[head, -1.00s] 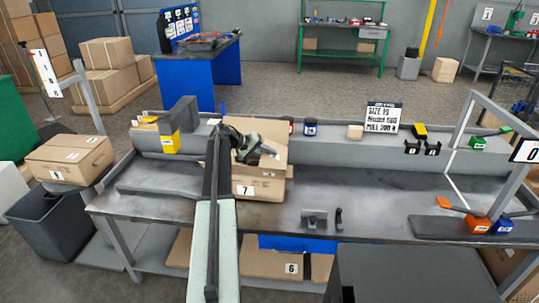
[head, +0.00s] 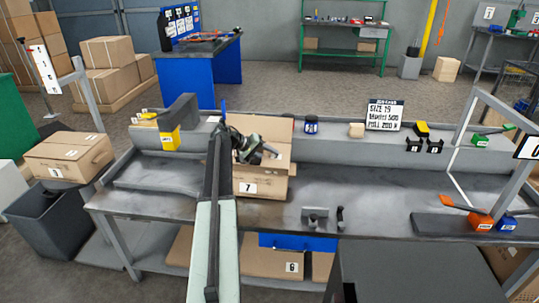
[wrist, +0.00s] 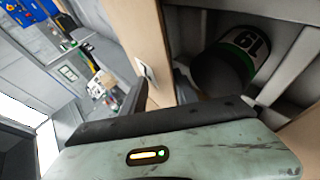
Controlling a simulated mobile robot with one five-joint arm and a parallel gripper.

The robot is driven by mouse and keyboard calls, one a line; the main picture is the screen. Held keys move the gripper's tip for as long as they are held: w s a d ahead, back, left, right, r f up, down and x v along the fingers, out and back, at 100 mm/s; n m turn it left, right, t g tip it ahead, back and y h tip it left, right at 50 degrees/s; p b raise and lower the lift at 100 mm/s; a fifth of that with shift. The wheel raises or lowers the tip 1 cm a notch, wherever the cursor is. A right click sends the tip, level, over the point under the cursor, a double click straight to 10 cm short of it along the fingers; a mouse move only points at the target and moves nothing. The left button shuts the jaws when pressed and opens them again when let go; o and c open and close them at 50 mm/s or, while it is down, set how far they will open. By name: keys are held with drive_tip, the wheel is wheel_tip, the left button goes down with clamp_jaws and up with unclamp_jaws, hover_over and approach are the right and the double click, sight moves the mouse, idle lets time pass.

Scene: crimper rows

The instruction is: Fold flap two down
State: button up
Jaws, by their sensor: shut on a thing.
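A brown cardboard box (head: 251,189) labelled 7 stands on the grey workbench. A tall flap (head: 275,128) stands up at its back. My gripper (head: 268,150) is at the box's top, in front of that flap, and appears shut on a cardboard flap edge. In the wrist view, a cardboard panel (wrist: 142,30) runs down beside a dark finger (wrist: 141,95). My gripper body covers the lower part of that view, so the grip itself is hidden. I cannot tell which flap is number two. My arm hides the box's left side in the head view.
A dark can (wrist: 228,62) with a label reading 19 shows beyond the panel. A yellow-and-grey tool (head: 170,137) stands left on the bench (head: 365,180). A grey fixture (head: 315,217) sits front right. The bench right of the box is mostly clear.

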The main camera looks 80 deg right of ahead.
idle(0.3)
drive_tip(key=shift+w+r+p, duration=0.2)
drive_tip(key=shift+p, duration=0.1)
drive_tip(key=p+v, duration=0.4)
drive_tip(key=v, duration=0.3)
drive_tip(key=shift+a, duration=0.1)
drive_tip(key=shift+w+f, duration=0.1)
drive_tip(key=shift+c, duration=0.3)
